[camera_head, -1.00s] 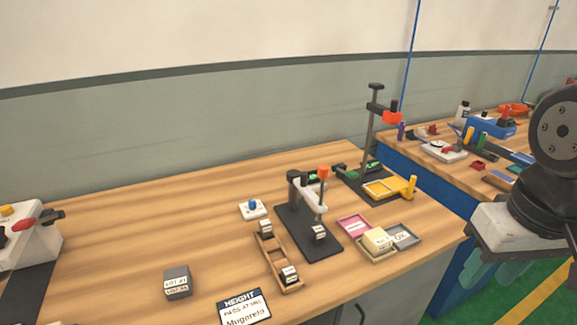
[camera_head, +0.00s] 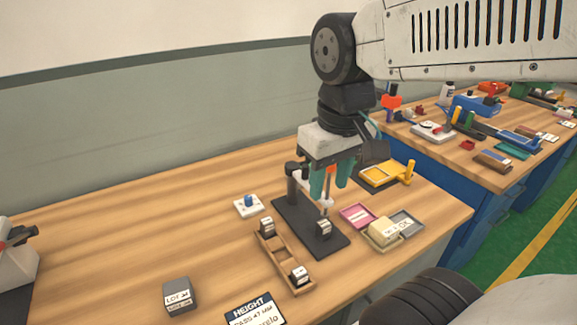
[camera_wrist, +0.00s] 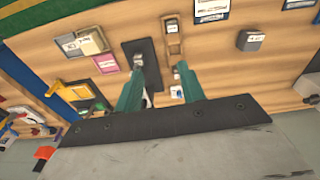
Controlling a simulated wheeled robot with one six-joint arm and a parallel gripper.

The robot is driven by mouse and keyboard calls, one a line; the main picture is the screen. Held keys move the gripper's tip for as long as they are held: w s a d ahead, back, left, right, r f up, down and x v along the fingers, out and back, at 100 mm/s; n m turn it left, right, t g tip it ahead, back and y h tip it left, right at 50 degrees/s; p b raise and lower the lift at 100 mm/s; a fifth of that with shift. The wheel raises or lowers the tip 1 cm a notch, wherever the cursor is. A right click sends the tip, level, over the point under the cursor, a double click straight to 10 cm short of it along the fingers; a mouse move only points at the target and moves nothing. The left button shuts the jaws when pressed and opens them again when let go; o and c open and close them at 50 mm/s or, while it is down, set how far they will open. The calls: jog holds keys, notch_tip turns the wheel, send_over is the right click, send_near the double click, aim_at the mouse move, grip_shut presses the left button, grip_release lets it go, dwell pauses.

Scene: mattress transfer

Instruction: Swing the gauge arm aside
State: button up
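The height gauge stands on a dark base plate (camera_head: 318,243) on the wooden bench, with a black post at its back. Its pale gauge arm (camera_head: 325,203) reaches over a small labelled block (camera_head: 323,229) on the plate. The red-orange knob (camera_head: 331,172) shows between my fingers. My gripper (camera_head: 329,192) is over the gauge, pointing down, with its two teal fingers apart on either side of the knob. The base plate also shows in the wrist view (camera_wrist: 150,68), beyond my spread fingers (camera_wrist: 160,82). I cannot tell whether a finger touches the knob or arm.
A wooden tray (camera_head: 280,259) with labelled blocks lies left of the gauge. Pink (camera_head: 358,216) and grey (camera_head: 407,222) trays are to its right. A white base with a blue knob (camera_head: 248,205), a grey block (camera_head: 179,294) and a HEIGHT card (camera_head: 255,310) are nearby.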

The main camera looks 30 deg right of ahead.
jog(key=w+d+f+n, duration=0.1)
jog(key=w+d, duration=0.3)
jog(key=w, duration=0.8)
jog(key=g, duration=0.1)
send_over(306, 166)
jog(key=f, duration=0.3)
jog(key=shift+s+a+f+n, duration=0.2)
jog(key=shift+s+f+n, duration=0.1)
jog(key=shift+f+n, duration=0.1)
jog(key=f, duration=0.7)
jog(key=shift+w+d, duration=0.25)
jog(key=shift+w, duration=0.1)
jog(key=shift+f, duration=0.55)
jog(key=shift+c, duration=0.3)
grip_shut()
